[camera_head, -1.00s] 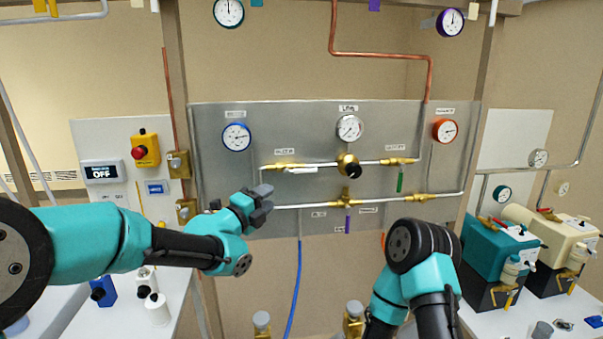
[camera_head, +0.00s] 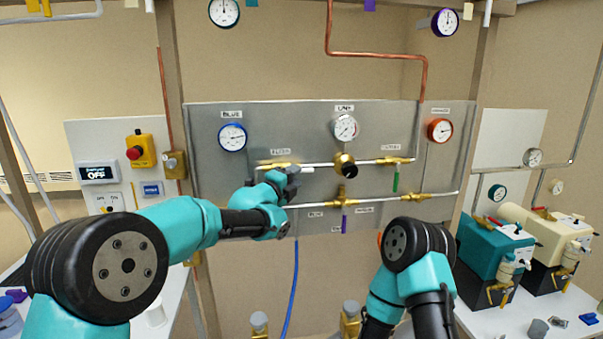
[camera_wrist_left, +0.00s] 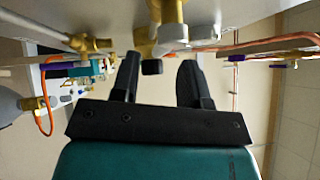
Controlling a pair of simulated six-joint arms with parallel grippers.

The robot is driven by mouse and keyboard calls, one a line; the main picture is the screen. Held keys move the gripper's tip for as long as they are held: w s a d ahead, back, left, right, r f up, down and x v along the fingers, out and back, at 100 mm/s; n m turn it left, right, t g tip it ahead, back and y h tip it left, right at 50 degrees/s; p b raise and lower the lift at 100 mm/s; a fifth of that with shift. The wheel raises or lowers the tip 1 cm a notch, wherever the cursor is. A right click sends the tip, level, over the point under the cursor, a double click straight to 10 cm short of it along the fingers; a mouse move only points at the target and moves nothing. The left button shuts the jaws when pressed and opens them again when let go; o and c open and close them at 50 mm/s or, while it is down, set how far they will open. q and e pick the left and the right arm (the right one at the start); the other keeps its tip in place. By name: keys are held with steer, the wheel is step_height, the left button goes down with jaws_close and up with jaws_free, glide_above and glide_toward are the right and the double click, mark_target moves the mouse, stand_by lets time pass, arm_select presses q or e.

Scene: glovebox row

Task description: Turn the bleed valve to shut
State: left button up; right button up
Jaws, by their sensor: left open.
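A grey panel (camera_head: 225,185) carries brass valves with coloured levers. Which one is the bleed valve cannot be told, as the small labels are mostly unreadable. The upper left valve (camera_head: 272,164) has a white lever (camera_head: 305,170). The upper right valve (camera_head: 392,160) has a green lever (camera_head: 395,184). A lower middle valve (camera_head: 343,201) has a purple lever (camera_head: 344,221). My left gripper (camera_head: 290,178) is just below the white lever, partly covering the pipes. In the left wrist view its two fingers (camera_wrist_left: 159,60) are apart, with a black knob (camera_wrist_left: 152,67) showing between them. My right gripper is out of view.
A brass regulator with a black knob (camera_head: 347,168) sits right of my left gripper. Round gauges (camera_head: 345,127) are above it. A blue hose (camera_head: 292,290) hangs below the panel. My right arm (camera_head: 405,245) stands in front of the panel's lower right. Teal and cream pumps stand far right.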

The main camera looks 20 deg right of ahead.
arm_select(q)
steer(key=shift+x, duration=1.9)
jaws_close()
